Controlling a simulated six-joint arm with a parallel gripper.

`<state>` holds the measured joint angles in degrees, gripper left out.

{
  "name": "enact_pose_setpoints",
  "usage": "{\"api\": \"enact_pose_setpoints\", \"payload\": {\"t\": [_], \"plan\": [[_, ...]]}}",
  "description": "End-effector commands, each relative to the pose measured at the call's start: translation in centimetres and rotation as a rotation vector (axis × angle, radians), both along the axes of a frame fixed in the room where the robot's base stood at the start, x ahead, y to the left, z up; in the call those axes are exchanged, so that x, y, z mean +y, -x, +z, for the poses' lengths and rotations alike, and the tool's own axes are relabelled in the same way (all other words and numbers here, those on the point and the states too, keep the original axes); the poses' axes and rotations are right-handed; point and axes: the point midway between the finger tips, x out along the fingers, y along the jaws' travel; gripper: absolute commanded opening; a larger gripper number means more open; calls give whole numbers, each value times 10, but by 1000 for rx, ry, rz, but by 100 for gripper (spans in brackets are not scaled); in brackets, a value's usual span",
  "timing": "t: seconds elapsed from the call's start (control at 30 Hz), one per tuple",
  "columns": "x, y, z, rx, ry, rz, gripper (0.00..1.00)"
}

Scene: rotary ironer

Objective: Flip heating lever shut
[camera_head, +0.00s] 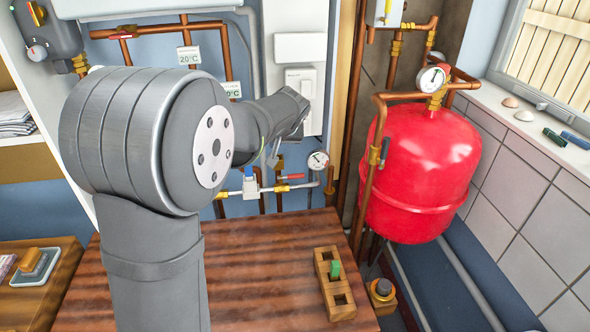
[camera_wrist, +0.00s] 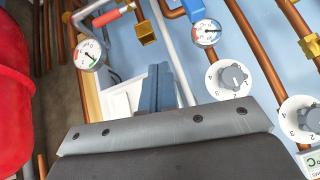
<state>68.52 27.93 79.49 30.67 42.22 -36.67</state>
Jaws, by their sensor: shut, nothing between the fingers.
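My gripper (camera_wrist: 159,72) shows in the wrist view as two blue-grey fingers pressed together, with nothing between them. In the head view my arm's dark end is in front of the white wall panel, and the fingertips cannot be made out clearly. A red lever handle (camera_wrist: 106,18) sits on the pipework above left of the fingers in the wrist view, apart from them. In the head view, one red handle (camera_head: 293,177) is on the low pipes and another (camera_head: 122,37) is on the upper left copper pipe. I cannot tell which is the heating lever.
A blue handle (camera_wrist: 193,8), pressure gauges (camera_wrist: 89,55) and numbered knobs (camera_wrist: 235,78) are around the pipes. A red tank (camera_head: 420,165) stands right. A wooden holder with a green piece (camera_head: 335,270) is on the brown table (camera_head: 260,265), otherwise mostly clear.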

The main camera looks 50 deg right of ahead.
Motion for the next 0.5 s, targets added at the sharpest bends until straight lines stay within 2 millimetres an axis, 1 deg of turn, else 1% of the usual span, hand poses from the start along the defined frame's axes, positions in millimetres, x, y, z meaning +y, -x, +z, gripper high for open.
{"api": "enact_pose_setpoints", "payload": {"t": [0.03, 0.2, 0.4, 0.5], "plan": [[-5, 2, -8, -21, 20, 11, 0], [-24, 8, -29, -74, 117, 38, 0], [-44, 24, -49, -86, 220, 24, 0], [-51, 31, -56, -81, 254, 14, 0]]}}
